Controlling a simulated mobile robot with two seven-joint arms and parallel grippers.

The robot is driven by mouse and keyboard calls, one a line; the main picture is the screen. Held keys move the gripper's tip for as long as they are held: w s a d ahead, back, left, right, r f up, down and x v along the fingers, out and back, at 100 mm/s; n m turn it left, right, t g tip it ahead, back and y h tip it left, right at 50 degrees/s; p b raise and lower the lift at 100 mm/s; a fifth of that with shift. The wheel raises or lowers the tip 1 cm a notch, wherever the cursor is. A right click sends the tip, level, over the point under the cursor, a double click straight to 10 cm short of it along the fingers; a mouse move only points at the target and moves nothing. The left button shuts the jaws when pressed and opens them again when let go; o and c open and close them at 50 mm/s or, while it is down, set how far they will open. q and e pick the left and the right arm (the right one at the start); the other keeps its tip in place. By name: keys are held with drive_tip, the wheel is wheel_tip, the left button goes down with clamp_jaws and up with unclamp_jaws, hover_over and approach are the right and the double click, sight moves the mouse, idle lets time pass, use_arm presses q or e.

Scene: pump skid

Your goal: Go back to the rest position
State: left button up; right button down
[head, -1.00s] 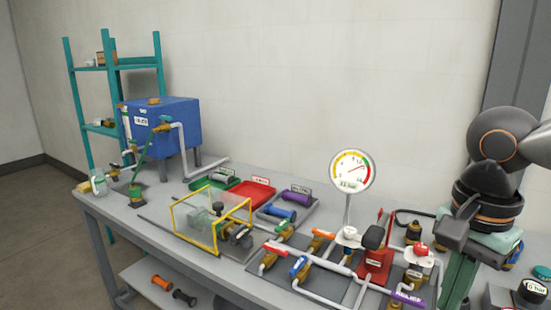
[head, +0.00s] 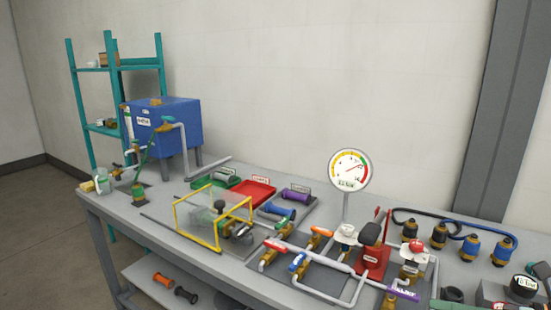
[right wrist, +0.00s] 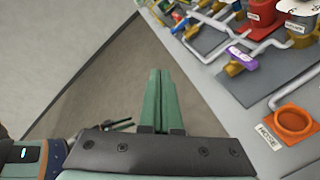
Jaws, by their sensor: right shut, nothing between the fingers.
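My right gripper (right wrist: 159,88) shows in the right wrist view. Its two green fingers are together, with nothing between them. It points over bare floor beside the bench edge, apart from everything on the bench (head: 135,222). I cannot make out the right gripper in the head view. My left gripper cannot be made out in either view. A small dark green part at the lower left of the right wrist view is too unclear to name.
The bench carries a blue tank (head: 178,128), a yellow-framed clear guard (head: 212,222), a round gauge (head: 350,170), a red tray (head: 254,191) and pipes with valves. An orange ring socket (right wrist: 292,122) sits near the bench edge. The floor (right wrist: 100,60) beside the bench is clear.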

drive_tip(key=s+d+f+m+t+h, duration=0.1)
drive_tip(key=s+f+m+t+h, duration=0.2)
drive_tip(key=f+m, duration=0.85)
drive_tip(key=s+d+f+m+t+h, duration=0.1)
drive_tip(key=s+f+m+t+h, duration=0.3)
drive_tip(key=f+m, duration=0.7)
drive_tip(key=s+a+f+m+g+h, duration=0.1)
drive_tip(key=s+a+f+m+g, duration=0.2)
drive_tip(key=s+a+f+m, duration=0.1)
drive_tip(key=s+a+f+m+g+h+p, duration=0.1)
drive_tip(key=s+a+f+m+g, duration=0.3)
drive_tip(key=a+m, duration=0.5)
wheel_tip(320, 180, down, 2)
drive_tip(key=shift+s+a+f, duration=0.2)
drive_tip(key=shift+s+a, duration=0.3)
drive_tip(key=shift+a, duration=0.5)
drive_tip(key=shift+d, duration=0.1)
